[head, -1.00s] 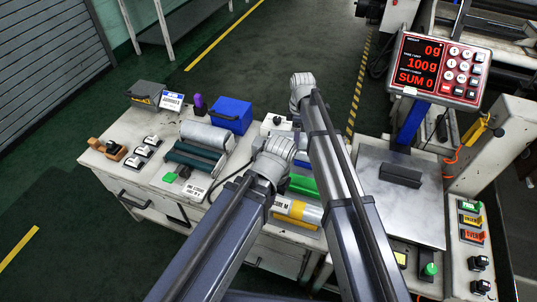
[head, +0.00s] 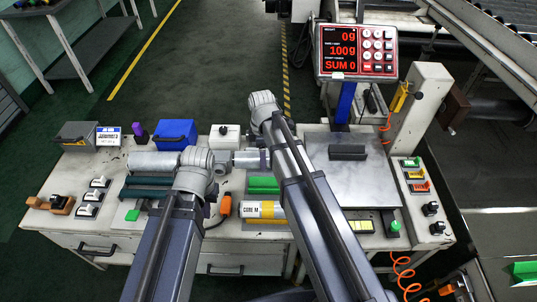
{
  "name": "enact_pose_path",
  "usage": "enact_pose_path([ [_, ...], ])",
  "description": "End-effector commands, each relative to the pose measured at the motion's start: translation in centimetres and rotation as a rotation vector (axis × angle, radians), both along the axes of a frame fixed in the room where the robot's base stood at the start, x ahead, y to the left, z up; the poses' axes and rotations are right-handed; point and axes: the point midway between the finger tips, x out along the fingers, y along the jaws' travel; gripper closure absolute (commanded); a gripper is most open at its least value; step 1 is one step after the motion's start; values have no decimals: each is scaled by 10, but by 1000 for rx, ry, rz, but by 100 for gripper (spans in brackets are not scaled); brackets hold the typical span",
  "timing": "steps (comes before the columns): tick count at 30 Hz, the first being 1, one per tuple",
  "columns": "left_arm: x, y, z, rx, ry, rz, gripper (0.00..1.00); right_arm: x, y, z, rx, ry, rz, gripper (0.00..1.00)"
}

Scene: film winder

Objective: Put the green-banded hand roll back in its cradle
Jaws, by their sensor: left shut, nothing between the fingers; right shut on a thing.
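My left arm's rounded wrist (head: 197,165) is over the bench, by the right end of the grey roller. Its gripper (head: 222,160) is shut and empty, mostly hidden by the wrist. My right arm's wrist (head: 263,105) reaches further, above the bench's back edge. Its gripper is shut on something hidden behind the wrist. I cannot make out a green-banded hand roll. A green cradle-like block (head: 263,185) lies between the arms, with no roll seen on it. In front of it a white, yellow-banded roll marked CORE M (head: 258,210) lies in a yellow cradle. A grey roll (head: 248,159) lies behind.
The grey roller (head: 153,163), a blue box (head: 176,133), a dark box (head: 78,135) and switches (head: 90,197) stand at the left. The weighing plate (head: 330,185) with a dark block (head: 347,151) and the scale display (head: 355,52) are at the right.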

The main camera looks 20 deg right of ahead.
Motion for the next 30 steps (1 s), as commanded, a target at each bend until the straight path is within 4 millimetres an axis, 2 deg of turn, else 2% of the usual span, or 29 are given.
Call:
enact_pose_path([
  [1,0,0,3,0,0,0,100,-11,-8,3,1,0,-16,100],
  [4,0,0,4,0,0,0,100,-17,-15,4,0,0,-32,100],
  [14,0,0,-1,0,0,0,100,-17,-17,-1,0,0,-36,100],
  [20,0,0,-16,0,0,0,100,-17,-17,-16,0,0,-35,100],
  [30,0,0,-60,0,0,0,100,-17,-17,-60,0,0,-35,100],
])
